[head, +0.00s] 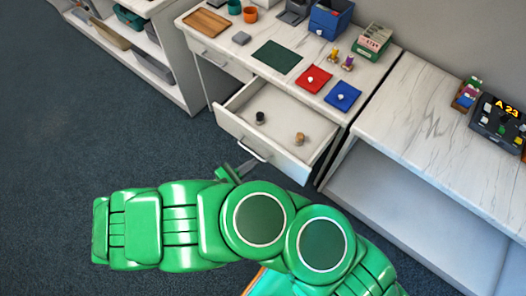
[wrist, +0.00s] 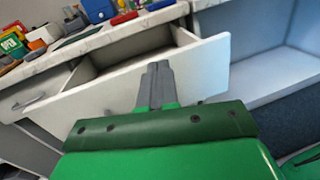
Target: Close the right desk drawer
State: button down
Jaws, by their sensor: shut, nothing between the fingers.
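The right desk drawer (head: 262,148) is pulled out from under the marble-topped desk (head: 235,62). Its white front and bar handle (head: 252,151) face my arm, and a dark small object (head: 260,118) and a tan one (head: 299,139) stand inside. My gripper (head: 230,173) is shut and empty, just outside the drawer front near the handle. In the wrist view the shut fingers (wrist: 156,72) overlap the drawer front (wrist: 205,72); I cannot tell if they touch it. The handle is not clear there.
The left drawer (head: 220,60) looks shut. The desk top holds a wooden tray (head: 206,22), a green mat (head: 277,57), and red (head: 314,79) and blue (head: 342,96) cloths. A second marble-topped unit (head: 420,110) stands at right. Dark carpet (head: 130,140) is open at left.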

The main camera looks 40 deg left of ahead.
aim_at(269, 146)
jog(key=s+a+f+n+y, duration=0.1)
jog(key=s+f+n+y, duration=0.3)
jog(key=s, duration=0.2)
jog(key=w, duration=1.3)
jog(key=shift+w+f, duration=0.2)
jog(key=shift+w, duration=0.15)
jog(key=shift+w, duration=0.2)
jog(key=w, duration=2.4)
jog(key=shift+w+r, duration=0.15)
jog(key=shift+w, duration=0.2)
jog(key=shift+w+m, duration=0.15)
jog(key=shift+m, duration=0.15)
jog(key=s, duration=1.5)
